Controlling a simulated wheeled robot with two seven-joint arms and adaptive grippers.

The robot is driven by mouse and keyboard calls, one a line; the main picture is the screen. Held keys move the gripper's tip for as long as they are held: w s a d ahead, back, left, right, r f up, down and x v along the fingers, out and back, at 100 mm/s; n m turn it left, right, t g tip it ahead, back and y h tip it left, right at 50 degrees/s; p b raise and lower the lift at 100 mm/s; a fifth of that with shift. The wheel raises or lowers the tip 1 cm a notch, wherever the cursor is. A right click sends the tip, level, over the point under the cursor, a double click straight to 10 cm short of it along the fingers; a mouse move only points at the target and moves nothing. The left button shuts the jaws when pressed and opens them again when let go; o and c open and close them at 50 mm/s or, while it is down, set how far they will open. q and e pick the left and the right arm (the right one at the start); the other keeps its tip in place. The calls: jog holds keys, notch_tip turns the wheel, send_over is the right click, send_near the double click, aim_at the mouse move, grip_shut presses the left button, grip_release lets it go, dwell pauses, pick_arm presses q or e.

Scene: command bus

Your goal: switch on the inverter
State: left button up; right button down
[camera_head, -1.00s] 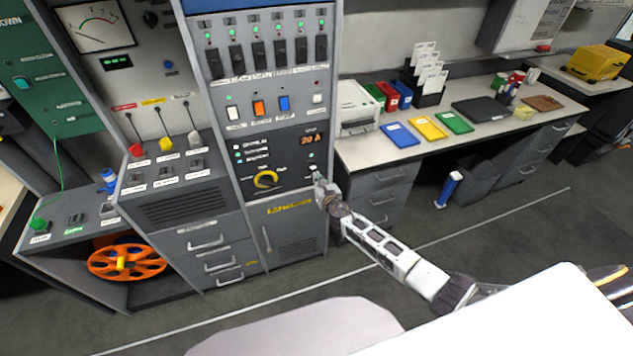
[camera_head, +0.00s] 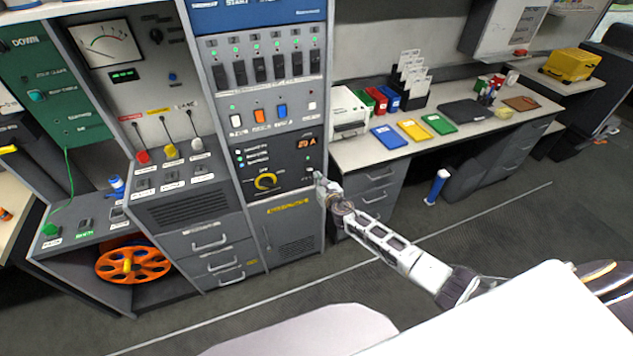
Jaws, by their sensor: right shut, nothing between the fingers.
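The inverter panel (camera_head: 286,155) is a dark face on the tall grey cabinet in the head view. It has an orange lit readout (camera_head: 306,142), a black dial with a yellow ring (camera_head: 265,182) and small indicator lights at its left. A small white button (camera_head: 309,170) sits at its lower right, close to my right gripper. My right gripper (camera_head: 318,178) is shut and empty at the panel's lower right edge; I cannot tell whether it touches the panel. My left gripper is not in view.
Above the panel are a row of black breaker switches (camera_head: 260,68) and several coloured rocker switches (camera_head: 259,116). A desk (camera_head: 355,150) with a printer (camera_head: 348,112) and coloured folders stands to the right. An orange reel (camera_head: 135,262) sits low at the left. The floor in front is clear.

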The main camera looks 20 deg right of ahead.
jog(key=shift+s+r, duration=0.25)
jog(key=shift+r, duration=0.05)
dwell(0.6)
